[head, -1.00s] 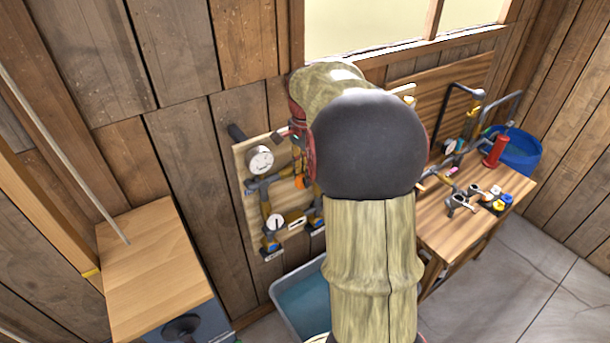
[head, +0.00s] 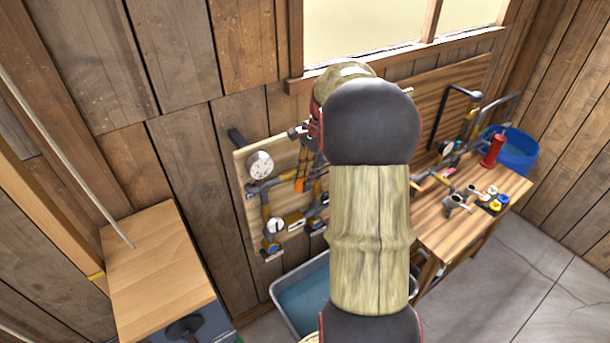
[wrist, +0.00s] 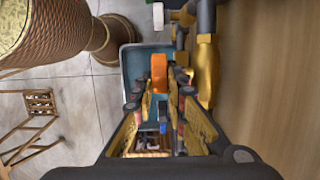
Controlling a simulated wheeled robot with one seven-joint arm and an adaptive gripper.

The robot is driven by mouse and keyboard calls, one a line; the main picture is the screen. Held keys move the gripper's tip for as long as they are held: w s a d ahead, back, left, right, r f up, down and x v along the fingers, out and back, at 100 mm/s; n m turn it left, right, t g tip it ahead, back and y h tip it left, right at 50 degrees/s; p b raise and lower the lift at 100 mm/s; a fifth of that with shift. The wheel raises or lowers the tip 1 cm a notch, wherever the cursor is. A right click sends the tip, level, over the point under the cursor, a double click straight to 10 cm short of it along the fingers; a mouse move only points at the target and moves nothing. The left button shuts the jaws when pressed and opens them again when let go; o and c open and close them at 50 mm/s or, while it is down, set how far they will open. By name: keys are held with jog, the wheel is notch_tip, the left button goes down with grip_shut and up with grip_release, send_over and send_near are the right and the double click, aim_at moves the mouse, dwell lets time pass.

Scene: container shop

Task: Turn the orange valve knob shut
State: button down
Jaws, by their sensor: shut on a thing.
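The orange valve knob (head: 300,185) is on the pipework of the wooden wall panel (head: 245,200). In the wrist view the knob (wrist: 158,68) shows as an upright orange bar between the fingertips. My gripper (wrist: 160,88) is shut on it, one finger on each side. In the head view my gripper (head: 306,166) reaches the knob from above, and my arm hides the right part of the panel.
Two round gauges (head: 260,164) and brass and grey pipes crowd the panel. A water-filled tub (head: 280,291) stands below. A workbench (head: 432,237) with loose fittings is at right, a wooden-topped cabinet (head: 150,255) at left.

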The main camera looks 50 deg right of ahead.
jog(key=c, duration=1.8)
grip_release()
jog(key=v, duration=1.2)
